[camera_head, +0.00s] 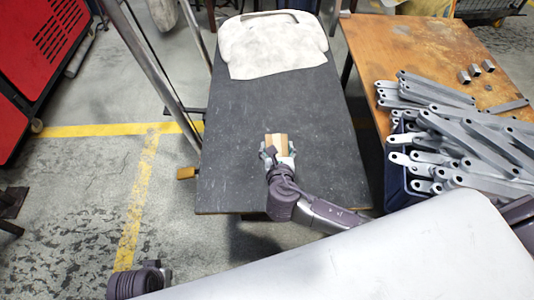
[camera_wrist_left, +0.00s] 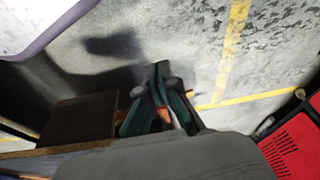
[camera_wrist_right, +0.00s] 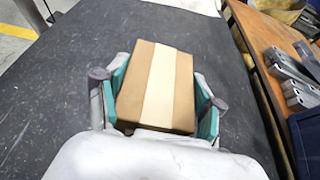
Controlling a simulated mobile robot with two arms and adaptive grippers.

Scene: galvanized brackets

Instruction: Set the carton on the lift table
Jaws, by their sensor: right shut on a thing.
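The carton (camera_head: 284,142) is a small brown box with a pale tape strip along its top. My right gripper (camera_head: 277,152) has its fingers on either side of it, over the near half of the dark lift table top (camera_head: 240,110). The right wrist view shows the carton (camera_wrist_right: 157,88) between the teal finger pads; its underside is hidden, so I cannot tell whether it touches the table. My left gripper (camera_wrist_left: 160,72) shows in the left wrist view, its fingertips together and empty, near a dark table edge. In the head view only part of my left arm shows.
A pale crumpled cloth (camera_head: 270,45) covers the far end of the lift table. A red cabinet (camera_head: 40,55) stands at the left. The table's middle is clear.

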